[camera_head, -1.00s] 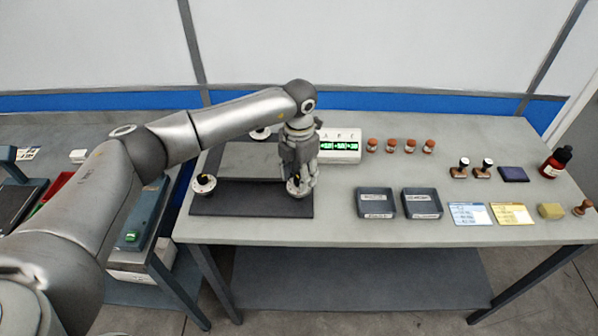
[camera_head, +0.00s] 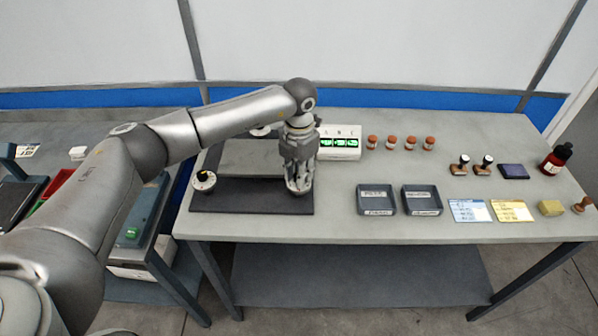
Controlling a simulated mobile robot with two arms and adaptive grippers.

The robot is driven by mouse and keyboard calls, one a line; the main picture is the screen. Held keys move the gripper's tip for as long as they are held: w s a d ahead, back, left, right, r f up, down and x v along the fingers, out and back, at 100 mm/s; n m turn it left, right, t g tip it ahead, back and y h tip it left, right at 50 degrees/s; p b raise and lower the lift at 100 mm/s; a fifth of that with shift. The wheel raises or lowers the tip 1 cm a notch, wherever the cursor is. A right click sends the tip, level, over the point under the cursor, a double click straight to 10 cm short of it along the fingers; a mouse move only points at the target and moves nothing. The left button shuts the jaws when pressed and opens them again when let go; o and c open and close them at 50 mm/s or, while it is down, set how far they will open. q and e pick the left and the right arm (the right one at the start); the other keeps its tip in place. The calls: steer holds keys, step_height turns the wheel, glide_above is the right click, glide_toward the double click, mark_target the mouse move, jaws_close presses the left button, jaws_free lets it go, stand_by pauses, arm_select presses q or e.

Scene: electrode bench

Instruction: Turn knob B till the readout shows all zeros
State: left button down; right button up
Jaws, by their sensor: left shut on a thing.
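My left gripper (camera_head: 298,180) points straight down at the front right corner of the dark plate (camera_head: 245,198). It is shut on a round white-based knob (camera_head: 299,189), mostly hidden by the fingers; I cannot read its letter. A third knob (camera_head: 260,132) shows partly behind my arm at the back. The white readout box (camera_head: 340,154) has green displays under the letters A, B, C; the digits are too small to read. My right gripper is not in view.
Several brown-capped jars (camera_head: 391,143) stand right of the readout. Two dark trays (camera_head: 399,212), cards (camera_head: 470,211), stamps (camera_head: 464,167), a dark pad (camera_head: 513,172), a sponge (camera_head: 551,208) and a dark bottle (camera_head: 556,159) lie further right. The table's front middle is clear.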

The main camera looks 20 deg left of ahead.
arm_select(q)
steer(key=n+b, duration=0.1)
steer(key=n, duration=0.1)
steer(key=shift+f+n, duration=0.1)
steer(key=shift+n, duration=0.2)
steer(key=n+b, duration=0.1)
steer(key=n, duration=0.1)
steer(key=shift+n, duration=0.3)
steer(key=n+b, duration=0.1)
steer(key=n, duration=0.2)
steer(key=shift+n+b, duration=0.35)
steer(key=shift+n, duration=1.25)
steer(key=c, duration=1.2)
jaws_free()
